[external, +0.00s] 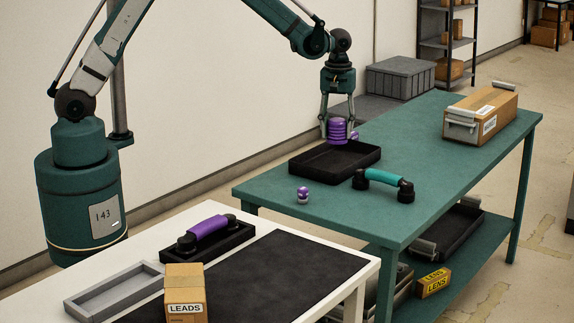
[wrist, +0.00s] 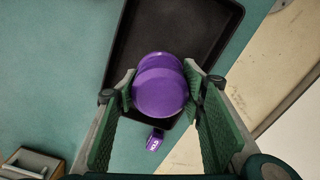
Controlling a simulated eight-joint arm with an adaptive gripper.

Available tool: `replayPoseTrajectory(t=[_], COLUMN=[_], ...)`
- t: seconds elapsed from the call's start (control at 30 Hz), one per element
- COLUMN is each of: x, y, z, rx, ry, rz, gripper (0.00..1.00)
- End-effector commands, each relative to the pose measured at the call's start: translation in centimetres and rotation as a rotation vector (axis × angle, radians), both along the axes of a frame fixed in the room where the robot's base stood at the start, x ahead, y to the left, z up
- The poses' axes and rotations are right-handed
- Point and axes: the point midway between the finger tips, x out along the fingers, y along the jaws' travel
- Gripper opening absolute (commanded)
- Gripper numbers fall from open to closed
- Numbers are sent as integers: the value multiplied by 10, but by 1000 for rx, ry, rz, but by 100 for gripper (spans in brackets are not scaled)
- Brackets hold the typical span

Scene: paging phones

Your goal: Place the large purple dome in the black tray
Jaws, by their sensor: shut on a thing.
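The large purple dome (external: 341,131) is a ribbed, rounded piece, held between the fingers of my gripper (external: 339,126) above the back part of the black tray (external: 336,175). In the wrist view the dome (wrist: 160,90) sits between both fingertips of my gripper (wrist: 158,88), with the tray (wrist: 200,30) below and beyond it. The tray lies on the teal table and its visible floor is empty. A gap under the dome is hard to judge.
A teal handset (external: 383,177) on black ends lies right of the tray. The white table holds a purple handset (external: 208,228), a grey tray (external: 112,290) and a LEADS box (external: 185,292). The teal table's middle is clear.

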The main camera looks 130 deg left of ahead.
Motion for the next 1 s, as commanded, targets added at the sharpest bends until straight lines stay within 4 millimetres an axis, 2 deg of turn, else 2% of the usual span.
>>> replayPoseTrajectory(t=[0.1, 0.3, 0.73, 1.0], x=[0, 0, 0, 0], y=[0, 0, 0, 0], z=[-19, -39, -44, -69], rx=[0, 0, 0, 0], ry=[0, 0, 0, 0], rz=[0, 0, 0, 0], gripper=[27, 27, 27, 27])
